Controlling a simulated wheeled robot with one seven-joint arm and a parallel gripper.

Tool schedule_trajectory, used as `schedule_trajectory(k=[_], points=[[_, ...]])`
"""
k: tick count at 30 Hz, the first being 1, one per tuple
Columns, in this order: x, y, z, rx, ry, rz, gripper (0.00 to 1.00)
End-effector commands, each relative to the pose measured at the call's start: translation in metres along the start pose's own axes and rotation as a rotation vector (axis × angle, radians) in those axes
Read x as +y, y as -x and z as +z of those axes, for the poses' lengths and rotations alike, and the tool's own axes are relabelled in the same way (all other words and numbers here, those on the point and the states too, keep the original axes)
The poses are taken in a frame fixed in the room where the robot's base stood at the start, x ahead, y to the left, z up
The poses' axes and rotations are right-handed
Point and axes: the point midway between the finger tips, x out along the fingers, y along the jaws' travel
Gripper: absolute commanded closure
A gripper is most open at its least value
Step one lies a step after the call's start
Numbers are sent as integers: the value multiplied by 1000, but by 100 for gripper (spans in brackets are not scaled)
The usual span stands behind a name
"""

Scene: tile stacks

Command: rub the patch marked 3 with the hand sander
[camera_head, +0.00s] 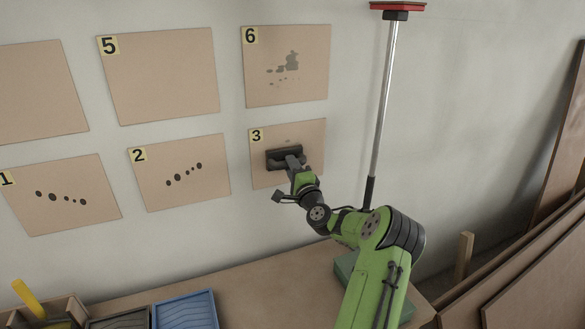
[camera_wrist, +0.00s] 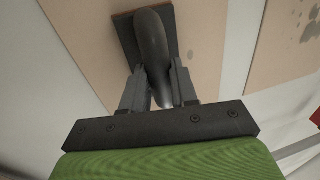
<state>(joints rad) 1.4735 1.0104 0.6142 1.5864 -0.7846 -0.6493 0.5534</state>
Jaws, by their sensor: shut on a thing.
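The patch marked 3 (camera_head: 311,139) is a tan board on the wall, in the lower row at the right. The hand sander (camera_head: 283,153) is a dark block lying over the board's middle. It seems to be against the board; I cannot tell whether it touches. My gripper (camera_head: 298,170) is shut on the sander's handle. In the wrist view the rounded grey handle (camera_wrist: 152,45) stands between the two fingers (camera_wrist: 155,88), with the dark sander plate behind it. A small grey mark shows just above the sander; the sander and my arm hide much of the board.
Patches marked 6 (camera_head: 310,90), 5 (camera_head: 160,85), 2 (camera_head: 214,180) and 1 (camera_head: 85,170) hang nearby. A pole with a red head (camera_head: 384,100) stands right of patch 3. A blue tray (camera_head: 185,312) is on the bench below. Brown boards (camera_head: 535,245) lean at the right.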

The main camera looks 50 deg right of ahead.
Motion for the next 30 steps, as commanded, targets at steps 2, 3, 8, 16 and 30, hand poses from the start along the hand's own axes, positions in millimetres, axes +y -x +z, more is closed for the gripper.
schedule_trajectory(k=[2, 3, 8, 16, 30], points=[[-1, 0, -7, 4, 2, -3, 96], [-1, 1, -11, 5, 2, -3, 96], [-1, 1, -28, 3, 2, -3, 96], [-2, 2, -44, 2, 1, -2, 96], [-2, -1, -83, 1, 0, -2, 96]])
